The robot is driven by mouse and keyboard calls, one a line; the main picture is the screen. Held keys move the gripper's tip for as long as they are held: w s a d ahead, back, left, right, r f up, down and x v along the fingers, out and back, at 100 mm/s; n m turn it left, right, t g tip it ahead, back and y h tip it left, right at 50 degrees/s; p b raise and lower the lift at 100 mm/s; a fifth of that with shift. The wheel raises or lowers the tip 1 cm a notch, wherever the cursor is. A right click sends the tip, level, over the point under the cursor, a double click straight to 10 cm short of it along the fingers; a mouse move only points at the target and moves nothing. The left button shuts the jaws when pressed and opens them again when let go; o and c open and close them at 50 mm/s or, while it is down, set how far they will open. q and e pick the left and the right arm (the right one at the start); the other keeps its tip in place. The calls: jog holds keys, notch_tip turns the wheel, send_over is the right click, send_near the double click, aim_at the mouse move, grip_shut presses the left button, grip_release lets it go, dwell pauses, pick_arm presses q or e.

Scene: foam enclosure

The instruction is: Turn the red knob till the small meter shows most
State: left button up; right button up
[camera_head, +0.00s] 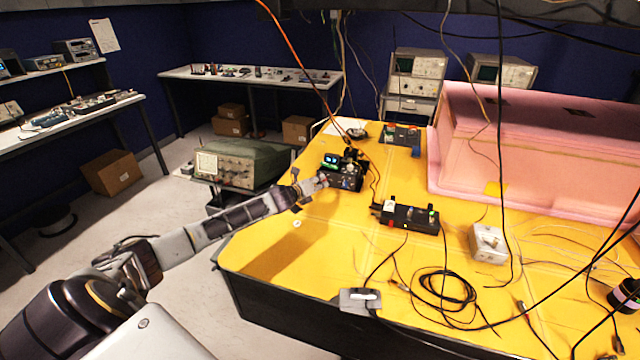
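My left arm comes in from the left, and its gripper (324,181) is at the near left side of a small black device (345,177) on the yellow table. The device carries a small lit blue-green display (331,160) and dark parts on top. The gripper's fingers are too small and overlapped by the device to tell open from shut, or touching from apart. A second black box (410,217) with several small knobs or terminals lies to the right. I cannot pick out the red knob or a meter reading for sure. My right gripper is not in view.
The yellow table (290,255) is bare at its near left. A pink foam enclosure (540,150) stands at the back right. Black cables (447,288) coil at the front, and wires hang from above. A grey box (488,244) sits at the right.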

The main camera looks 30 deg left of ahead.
pick_arm(q)
jog(key=shift+w+f, duration=0.15)
jog(key=shift+w, duration=0.5)
jog(key=shift+w+d+f, duration=0.1)
jog(key=shift+w, duration=0.05)
jog(key=c, duration=0.6)
grip_shut()
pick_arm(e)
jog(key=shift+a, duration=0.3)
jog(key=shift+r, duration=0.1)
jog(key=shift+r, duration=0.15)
